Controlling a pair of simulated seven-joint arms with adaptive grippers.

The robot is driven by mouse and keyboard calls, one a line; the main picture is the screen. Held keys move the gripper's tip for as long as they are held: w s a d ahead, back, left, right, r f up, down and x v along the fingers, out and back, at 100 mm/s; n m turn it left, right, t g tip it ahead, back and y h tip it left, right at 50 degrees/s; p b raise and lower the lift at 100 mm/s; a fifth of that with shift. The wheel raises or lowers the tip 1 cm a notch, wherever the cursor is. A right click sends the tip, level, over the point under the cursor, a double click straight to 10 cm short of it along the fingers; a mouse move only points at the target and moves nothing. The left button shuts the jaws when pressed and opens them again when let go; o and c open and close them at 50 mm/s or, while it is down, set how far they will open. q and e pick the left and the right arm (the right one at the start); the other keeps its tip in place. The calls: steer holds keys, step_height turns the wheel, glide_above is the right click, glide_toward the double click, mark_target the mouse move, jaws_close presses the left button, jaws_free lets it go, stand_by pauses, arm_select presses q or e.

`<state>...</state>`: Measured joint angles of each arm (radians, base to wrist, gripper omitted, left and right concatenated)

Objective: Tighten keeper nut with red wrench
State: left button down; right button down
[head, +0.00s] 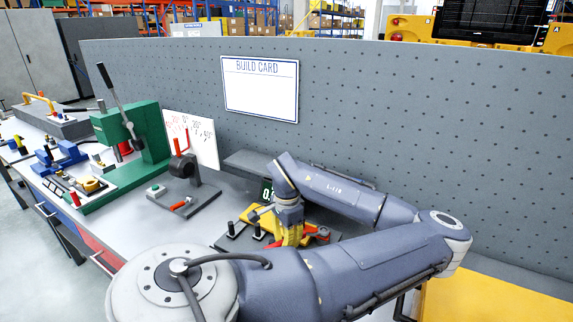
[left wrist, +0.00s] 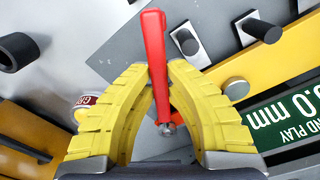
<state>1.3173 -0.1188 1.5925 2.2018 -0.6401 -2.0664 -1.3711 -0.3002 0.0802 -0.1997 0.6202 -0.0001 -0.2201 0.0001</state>
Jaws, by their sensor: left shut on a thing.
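My left gripper (head: 290,232) is low over a dark fixture plate (head: 236,243) on the bench. In the left wrist view its yellow fingers (left wrist: 156,76) are closed on a red bar-shaped tool, which looks like the red wrench (left wrist: 153,38). The wrench's far end points up in that view; a small silver end (left wrist: 166,128) shows between the fingers. My right gripper is out of view.
A green display (left wrist: 285,118) reads about 0.0 mm end play. A grey pegboard (head: 400,130) closes off the back. Bare bench (head: 130,220) shows at the left front.

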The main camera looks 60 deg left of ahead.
arm_select(q)
steer(key=shift+f, duration=0.15)
steer(key=shift+r, duration=0.9)
steer(key=shift+d, duration=0.15)
stand_by(0.3)
steer(key=shift+w+d+n, duration=0.15)
steer(key=shift+d+n, duration=0.65)
steer(key=shift+d, duration=0.1)
steer(key=shift+w+d+n, duration=0.1)
steer(key=shift+d+n, duration=0.7)
steer(key=shift+d, duration=0.05)
steer(key=shift+w+d, duration=0.1)
steer(key=shift+w+d+n, duration=0.35)
steer(key=shift+d+n, duration=0.45)
steer(key=shift+w+d+n, duration=0.35)
steer(key=shift+d+n, duration=0.45)
